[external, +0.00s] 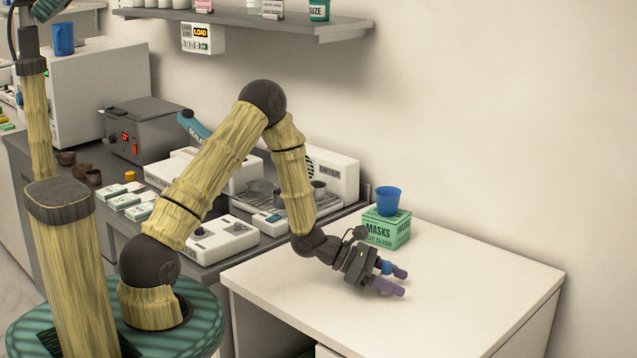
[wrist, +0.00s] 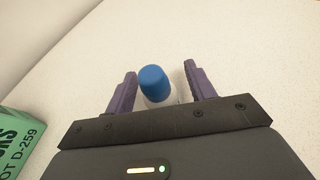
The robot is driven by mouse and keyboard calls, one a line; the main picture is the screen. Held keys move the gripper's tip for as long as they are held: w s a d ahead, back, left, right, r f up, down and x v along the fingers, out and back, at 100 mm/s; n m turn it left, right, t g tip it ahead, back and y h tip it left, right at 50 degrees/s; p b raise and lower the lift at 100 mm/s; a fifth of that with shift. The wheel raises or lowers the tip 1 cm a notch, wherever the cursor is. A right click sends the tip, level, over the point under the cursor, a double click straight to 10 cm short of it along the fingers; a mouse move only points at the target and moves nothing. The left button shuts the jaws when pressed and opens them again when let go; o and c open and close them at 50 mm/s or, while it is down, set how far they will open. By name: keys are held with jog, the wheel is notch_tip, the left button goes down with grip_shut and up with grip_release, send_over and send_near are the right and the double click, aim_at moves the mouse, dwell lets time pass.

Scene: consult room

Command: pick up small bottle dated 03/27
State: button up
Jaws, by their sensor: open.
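A small bottle with a blue cap (wrist: 154,83) stands on the white table in the wrist view, between the two purple fingers of my gripper (wrist: 160,88). The fingers are apart, with gaps to the bottle. Its body is mostly hidden under the cap, and no date can be read. In the external view, the blue cap (external: 386,267) shows between the fingers of my gripper (external: 399,281), low over the table.
A green masks box (external: 387,230) with a blue cup (external: 388,200) on top stands behind my gripper by the wall. The white table (external: 480,290) is clear to the right. A grey counter with a dryer (external: 335,176) and other devices lies left, under a wall shelf (external: 250,22).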

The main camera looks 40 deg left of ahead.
jog(key=c, duration=1)
jog(key=shift+r, duration=0.1)
jog(key=shift+c, duration=0.3)
notch_tip(320, 180, up, 10)
jog(key=shift+f, duration=0.1)
